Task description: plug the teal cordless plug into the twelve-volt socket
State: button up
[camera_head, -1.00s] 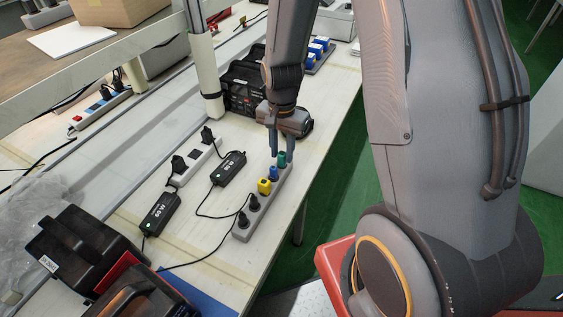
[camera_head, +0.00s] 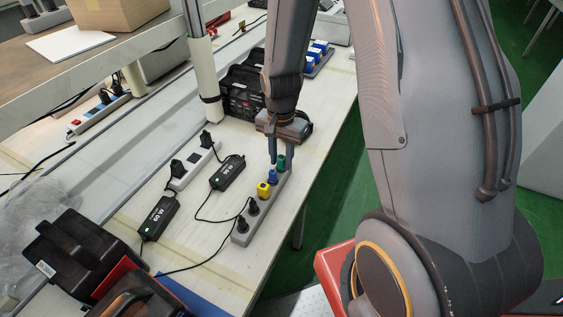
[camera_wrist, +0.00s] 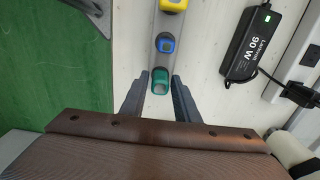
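The teal plug (camera_head: 282,163) stands at the far end of a grey power strip (camera_head: 242,236) on the bench. It also shows in the wrist view (camera_wrist: 160,81), between the two fingers. My gripper (camera_head: 281,162) points down over that end of the strip, with its fingers on either side of the teal plug. A blue plug (camera_head: 272,176) and a yellow plug (camera_head: 263,189) sit beside the teal one on the strip. I see no socket that I can tell is twelve-volt.
Two black adapters (camera_head: 228,172) (camera_head: 158,218) and their cables lie left of the strip. A white strip (camera_head: 192,166) with black plugs is behind them. A black power unit (camera_head: 243,90) stands behind my gripper. The bench edge and green floor (camera_head: 335,180) are to the right.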

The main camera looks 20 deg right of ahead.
aim_at(281, 157)
grip_shut()
jog(key=shift+r+p, duration=2.5)
jog(key=shift+r, duration=0.5)
